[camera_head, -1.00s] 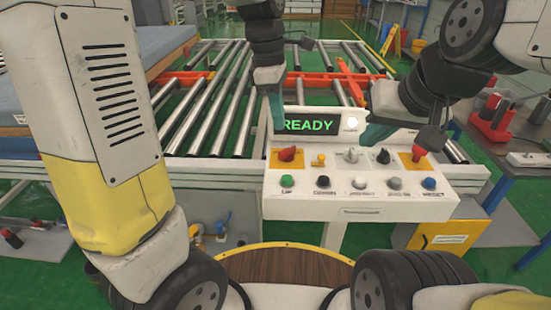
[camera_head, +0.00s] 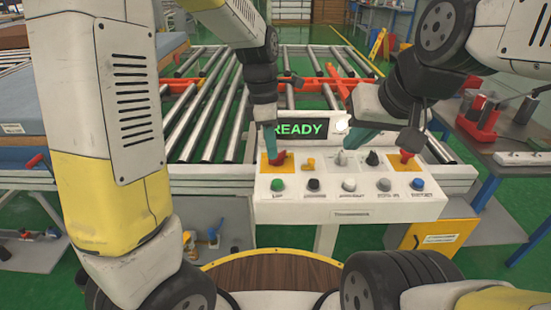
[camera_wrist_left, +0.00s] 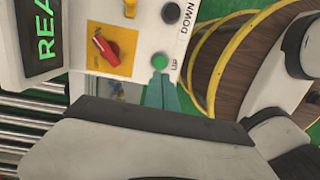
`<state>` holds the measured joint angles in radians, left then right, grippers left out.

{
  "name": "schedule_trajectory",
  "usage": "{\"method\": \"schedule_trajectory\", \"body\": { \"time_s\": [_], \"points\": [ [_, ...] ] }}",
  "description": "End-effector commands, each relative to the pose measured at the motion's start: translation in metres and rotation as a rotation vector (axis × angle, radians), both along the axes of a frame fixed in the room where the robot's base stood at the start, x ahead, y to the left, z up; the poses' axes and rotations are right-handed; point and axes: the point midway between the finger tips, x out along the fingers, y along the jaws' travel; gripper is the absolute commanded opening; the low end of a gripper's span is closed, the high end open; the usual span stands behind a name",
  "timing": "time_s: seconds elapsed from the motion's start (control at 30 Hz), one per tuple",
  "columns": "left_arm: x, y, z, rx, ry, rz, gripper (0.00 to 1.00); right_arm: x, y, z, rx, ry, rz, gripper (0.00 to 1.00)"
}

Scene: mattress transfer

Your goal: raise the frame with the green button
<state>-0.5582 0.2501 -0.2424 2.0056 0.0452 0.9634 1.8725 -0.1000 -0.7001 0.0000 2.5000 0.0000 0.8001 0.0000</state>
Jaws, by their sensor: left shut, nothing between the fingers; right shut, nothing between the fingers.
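The green button (camera_head: 277,185), labelled UP, is at the left end of the front row on the white control panel (camera_head: 350,210). It also shows in the left wrist view (camera_wrist_left: 160,61). My left gripper (camera_head: 269,143) is shut and empty, above the panel's left side by the red rotary switch (camera_head: 279,159). In the left wrist view its teal fingertips (camera_wrist_left: 161,82) appear close beside the green button; I cannot tell the exact gap. My right gripper (camera_head: 362,138) is shut and empty over the panel's back right part. The roller frame (camera_head: 208,118) lies behind the panel.
A READY display (camera_head: 300,130) stands at the panel's back. The black DOWN button (camera_head: 313,185) is next to the green one, with more buttons to the right. A blue mattress (camera_head: 30,105) is at left, a grey table (camera_head: 505,150) at right.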

Motion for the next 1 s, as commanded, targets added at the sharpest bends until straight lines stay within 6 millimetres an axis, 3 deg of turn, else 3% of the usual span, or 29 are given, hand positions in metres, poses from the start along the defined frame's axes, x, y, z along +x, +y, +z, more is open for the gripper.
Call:
{"method": "schedule_trajectory", "body": {
  "time_s": [0.2, 0.4, 0.87, 1.0],
  "points": [
    [-0.004, -0.005, -0.046, 0.002, 0.004, 0.000, 0.00, 0.000, 0.000, 0.000, 0.000, 0.000, 0.000, 0.00],
    [-0.005, -0.008, -0.069, 0.001, 0.003, 0.001, 0.00, 0.000, 0.000, 0.000, 0.000, 0.000, 0.000, 0.00],
    [-0.005, -0.009, -0.076, 0.000, 0.000, 0.000, 0.00, 0.000, 0.000, 0.000, 0.000, 0.000, 0.000, 0.00],
    [-0.005, -0.008, -0.088, 0.002, 0.003, 0.001, 0.00, 0.000, 0.000, 0.000, 0.000, 0.000, 0.000, 0.00]
  ]
}}
